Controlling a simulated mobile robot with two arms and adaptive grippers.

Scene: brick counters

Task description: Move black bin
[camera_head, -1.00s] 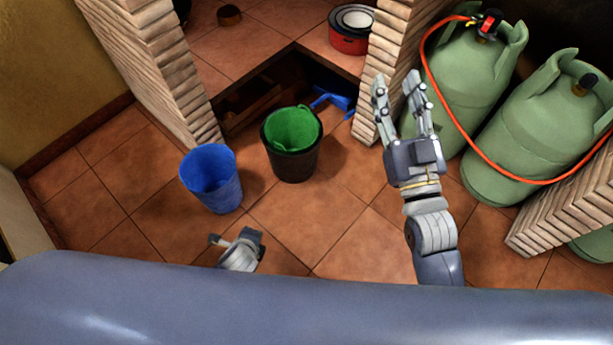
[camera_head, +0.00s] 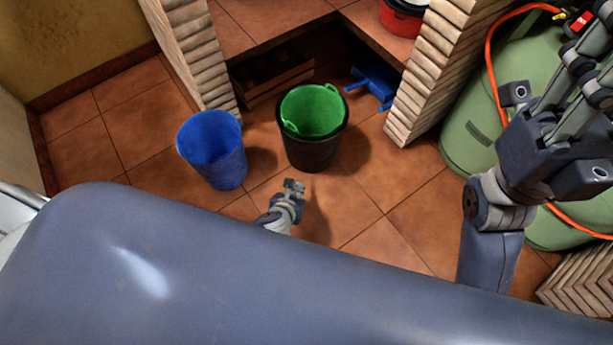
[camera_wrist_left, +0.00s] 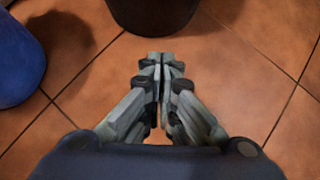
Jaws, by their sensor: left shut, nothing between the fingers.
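The black bin (camera_head: 312,155) stands upright on the tiled floor with a green bucket (camera_head: 315,108) nested inside it. In the left wrist view the lower part of the black bin (camera_wrist_left: 152,12) shows at the top edge; its rim is out of frame. My left gripper (camera_head: 293,185) is just in front of the bin, apart from it. In the left wrist view its fingers (camera_wrist_left: 161,58) are together and empty, pointing toward the bin. My right gripper (camera_head: 590,62) is raised at the right, fingers apart and empty, partly cut off by the frame edge.
A blue bin (camera_head: 212,150) stands left of the black bin. Behind are a brick-sided recess and a blue dustpan-like object (camera_head: 375,86). Green gas cylinders (camera_head: 470,125) with an orange hose stand at the right. Floor right of the bin is clear.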

